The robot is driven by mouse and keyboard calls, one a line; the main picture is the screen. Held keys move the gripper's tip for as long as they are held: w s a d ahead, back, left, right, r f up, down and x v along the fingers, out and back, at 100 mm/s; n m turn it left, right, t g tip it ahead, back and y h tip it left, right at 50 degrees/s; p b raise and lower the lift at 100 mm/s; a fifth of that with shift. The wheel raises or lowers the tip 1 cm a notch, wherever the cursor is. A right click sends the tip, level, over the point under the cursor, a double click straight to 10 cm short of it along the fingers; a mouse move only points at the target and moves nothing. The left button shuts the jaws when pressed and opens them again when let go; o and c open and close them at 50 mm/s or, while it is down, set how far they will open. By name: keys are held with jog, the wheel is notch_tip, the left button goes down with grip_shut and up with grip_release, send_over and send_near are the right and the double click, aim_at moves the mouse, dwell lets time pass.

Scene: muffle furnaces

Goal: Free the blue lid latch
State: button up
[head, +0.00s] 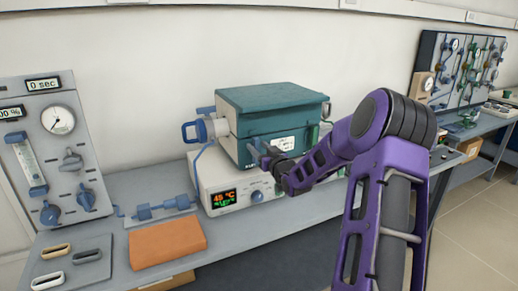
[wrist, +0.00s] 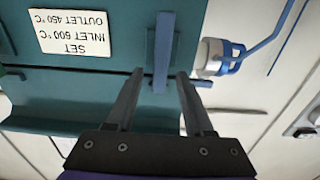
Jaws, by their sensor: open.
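The blue lid latch (wrist: 162,50) is a narrow bar on a teal plate, on the teal front of the furnace (head: 243,126). In the wrist view its free end lies between the tips of my gripper (wrist: 160,78). The jaws are open, one finger on each side of the latch, with a visible gap to both. Whether the fingers reach its depth is hard to tell. In the head view my gripper (head: 264,157) is at the furnace front, and the latch is mostly hidden by it. The lid (head: 272,97) looks closed.
A white controller (head: 223,200) with a lit display is under the furnace. A white fitting with a blue handle (head: 190,131) sticks out at its left. An orange block (head: 167,242), a blue valve piece (head: 160,208) and a gauge panel (head: 57,150) stand left on the bench.

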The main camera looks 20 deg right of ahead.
grip_shut()
dwell(0.3)
jog(key=shift+d+m, duration=0.1)
jog(key=shift+m, duration=0.2)
jog(key=shift+w+d+f+m+p, duration=0.1)
jog(key=shift+d+f+m+p, duration=0.45)
jog(key=shift+m, duration=2.3)
jog(key=shift+s+d+f+m+p, duration=0.2)
jog(key=shift+m+p, duration=0.55)
jog(key=shift+m, duration=2.15)
jog(key=shift+w+d+f+m+p, duration=0.2)
jog(key=shift+d+f+m+p, duration=0.35)
jog(key=shift+m, duration=2.3)
jog(key=shift+a, duration=0.2)
